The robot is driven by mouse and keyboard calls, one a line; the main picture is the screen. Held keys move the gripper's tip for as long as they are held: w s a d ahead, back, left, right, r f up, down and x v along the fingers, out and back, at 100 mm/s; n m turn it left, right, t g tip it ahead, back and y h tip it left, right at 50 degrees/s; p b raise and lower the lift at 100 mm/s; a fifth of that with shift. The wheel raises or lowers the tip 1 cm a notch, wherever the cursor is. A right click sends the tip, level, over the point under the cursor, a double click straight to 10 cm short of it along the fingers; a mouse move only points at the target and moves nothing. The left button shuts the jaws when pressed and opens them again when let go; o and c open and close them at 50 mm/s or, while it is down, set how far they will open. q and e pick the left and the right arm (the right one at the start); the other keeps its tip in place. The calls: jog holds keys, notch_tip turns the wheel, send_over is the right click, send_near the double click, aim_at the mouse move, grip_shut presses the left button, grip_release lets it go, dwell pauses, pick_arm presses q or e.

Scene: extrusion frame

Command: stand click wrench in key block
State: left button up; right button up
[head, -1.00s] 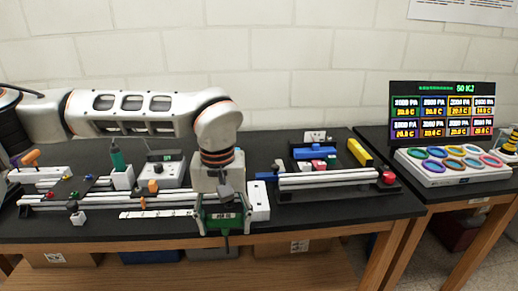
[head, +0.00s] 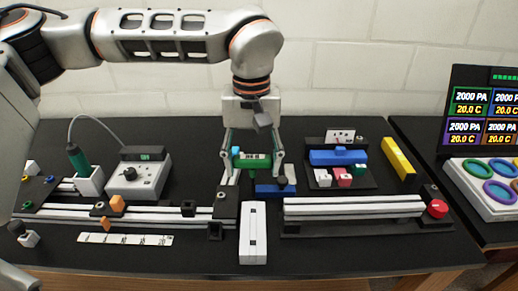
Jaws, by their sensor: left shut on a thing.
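My left gripper (head: 256,178) points down in front of the wall, over the middle of the bench. It is shut on a green piece with a pale label and a blue end (head: 238,159), which looks like the click wrench. The piece lies crosswise between the fingers, above the bench. A low blue block (head: 268,190) with a dark upright part sits just below and right of it. I cannot tell for sure which block is the key block. My right gripper is not in view.
A white slotted box (head: 252,245) stands at the front. A rail with a red knob (head: 437,209) and a yellow bar (head: 398,158) are on the right. A grey dial unit (head: 138,180) and a green-handled tool (head: 77,160) in its holder stand left. A scale strip (head: 125,239) lies in front.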

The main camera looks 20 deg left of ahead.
aim_at(252, 180)
pick_arm(q)
jog(key=shift+s, duration=0.2)
jog(key=shift+r+p, duration=0.1)
jog(key=shift+p, duration=0.25)
jog(key=shift+f+b, duration=0.7)
jog(key=shift+f, duration=0.8)
jog(key=shift+f+b, duration=0.3)
jog(key=shift+f, duration=0.55)
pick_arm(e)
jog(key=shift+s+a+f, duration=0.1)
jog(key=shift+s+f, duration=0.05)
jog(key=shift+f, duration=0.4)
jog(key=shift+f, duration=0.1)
pick_arm(q)
jog(key=shift+p, duration=0.3)
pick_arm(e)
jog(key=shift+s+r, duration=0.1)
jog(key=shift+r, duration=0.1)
